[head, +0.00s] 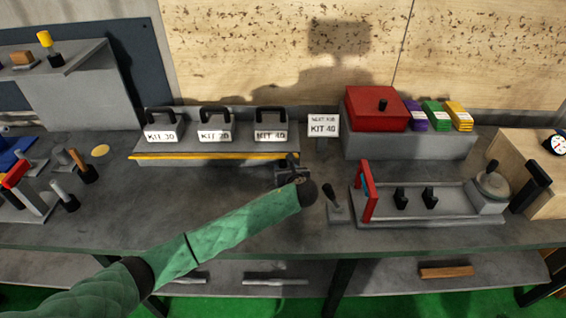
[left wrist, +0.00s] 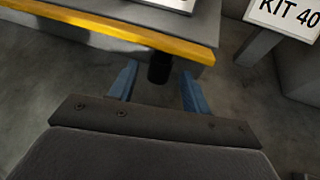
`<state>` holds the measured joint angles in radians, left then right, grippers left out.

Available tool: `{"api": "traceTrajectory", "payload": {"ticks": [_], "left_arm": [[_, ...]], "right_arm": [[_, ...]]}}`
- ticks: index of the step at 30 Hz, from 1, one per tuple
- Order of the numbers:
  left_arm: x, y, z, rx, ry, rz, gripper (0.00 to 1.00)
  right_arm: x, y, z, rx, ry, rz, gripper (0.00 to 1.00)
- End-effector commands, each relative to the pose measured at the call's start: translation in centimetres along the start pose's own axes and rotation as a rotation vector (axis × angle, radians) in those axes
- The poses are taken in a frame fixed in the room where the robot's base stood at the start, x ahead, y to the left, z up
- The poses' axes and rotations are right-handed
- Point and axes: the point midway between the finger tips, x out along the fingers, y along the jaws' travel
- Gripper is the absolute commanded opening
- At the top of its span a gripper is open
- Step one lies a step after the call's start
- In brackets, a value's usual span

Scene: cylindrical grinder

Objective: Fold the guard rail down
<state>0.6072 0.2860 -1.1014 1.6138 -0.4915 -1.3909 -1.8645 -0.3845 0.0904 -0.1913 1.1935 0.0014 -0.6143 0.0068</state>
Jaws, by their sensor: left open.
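A yellow rail (head: 200,156) runs along the front edge of the grey kit stand; I take it as the guard rail. In the left wrist view the yellow rail (left wrist: 120,30) crosses the top, with a short dark knob (left wrist: 159,69) just below its edge. My left gripper (head: 287,168) is at the stand's right end. Its two blue fingers (left wrist: 159,88) are open, one on each side of the dark knob and apart from it. Whether the knob is fixed to the rail is unclear. My right gripper is out of view.
Three handled kit boxes (head: 215,132) stand behind the rail. A KIT 40 sign (head: 323,126) stands right of them. A small lever (head: 335,206) and the grinder (head: 450,208) with its red upright frame (head: 367,192) are to the right. Bench left of my forearm is partly clear.

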Motion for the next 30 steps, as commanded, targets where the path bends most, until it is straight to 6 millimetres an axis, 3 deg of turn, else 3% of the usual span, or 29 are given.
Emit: {"api": "traceTrajectory", "payload": {"ticks": [7, 18, 20, 25, 30], "left_arm": [[2.6, 0.0, 0.1, 0.0, 0.001, 0.0, 0.48], [3.2, 0.0, -0.1, -0.001, 0.0, 0.0, 0.48], [3.2, 0.0, -0.1, -0.001, 0.0, 0.0, 0.4], [3.2, 0.0, 0.0, -0.001, 0.0, 0.0, 0.07], [3.3, 0.0, -0.2, -0.002, -0.007, 0.0, 0.04]], "right_arm": [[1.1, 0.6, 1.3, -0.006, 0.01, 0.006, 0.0], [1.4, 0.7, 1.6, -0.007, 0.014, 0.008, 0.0], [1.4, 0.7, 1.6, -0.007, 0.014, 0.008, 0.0], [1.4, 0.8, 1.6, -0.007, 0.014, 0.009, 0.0], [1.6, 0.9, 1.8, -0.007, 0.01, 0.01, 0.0]]}}
